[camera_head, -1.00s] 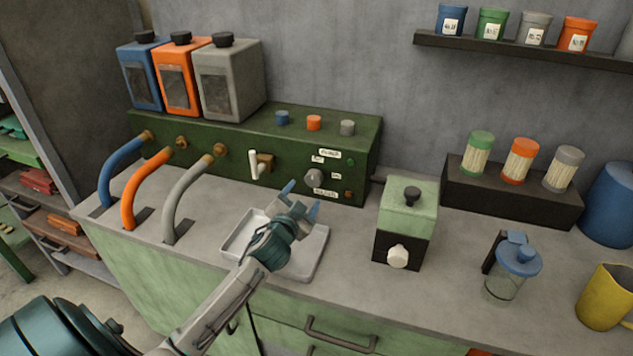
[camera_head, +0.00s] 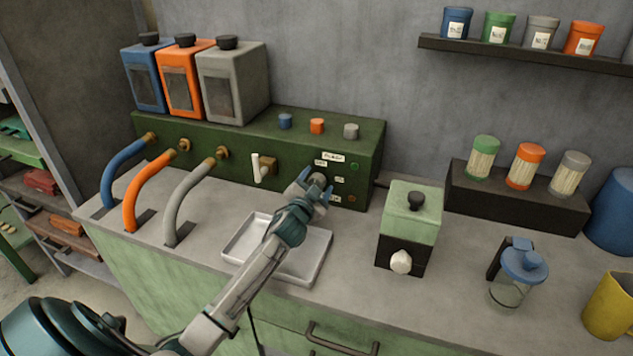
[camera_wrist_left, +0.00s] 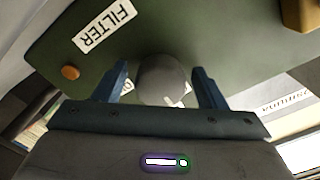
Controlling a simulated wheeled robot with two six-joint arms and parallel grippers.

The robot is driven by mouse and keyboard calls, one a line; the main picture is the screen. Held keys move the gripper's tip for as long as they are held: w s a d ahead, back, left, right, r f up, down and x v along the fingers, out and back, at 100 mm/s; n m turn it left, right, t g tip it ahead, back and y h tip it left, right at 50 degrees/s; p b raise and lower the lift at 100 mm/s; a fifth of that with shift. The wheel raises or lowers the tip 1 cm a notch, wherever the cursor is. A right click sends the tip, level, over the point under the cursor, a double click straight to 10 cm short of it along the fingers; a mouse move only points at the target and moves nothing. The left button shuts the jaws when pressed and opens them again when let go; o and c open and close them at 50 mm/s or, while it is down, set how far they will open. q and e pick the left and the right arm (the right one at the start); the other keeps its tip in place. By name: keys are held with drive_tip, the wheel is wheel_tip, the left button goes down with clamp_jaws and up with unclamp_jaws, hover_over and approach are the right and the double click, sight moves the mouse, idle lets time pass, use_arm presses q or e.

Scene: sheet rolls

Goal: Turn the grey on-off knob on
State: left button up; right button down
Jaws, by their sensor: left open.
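The grey knob (camera_wrist_left: 162,78) is on the front of the green machine (camera_head: 372,150), among small white labels. In the head view it shows only partly (camera_head: 317,180), behind my fingers. My left gripper (camera_head: 316,188) is open, its blue fingers on either side of the knob. In the left wrist view, the fingertips of my left gripper (camera_wrist_left: 160,80) flank the knob, with a visible gap on each side. The knob has a light mark near its lower edge. My right gripper is not in view.
A white tray (camera_head: 306,274) lies below my left arm. A white lever (camera_head: 257,168) sticks out left of the knob. A green and black box (camera_head: 408,228) stands to the right. Grey, orange and blue hoses (camera_head: 180,203) are at the left.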

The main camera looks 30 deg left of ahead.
use_arm(q)
drive_tip(key=c, duration=1)
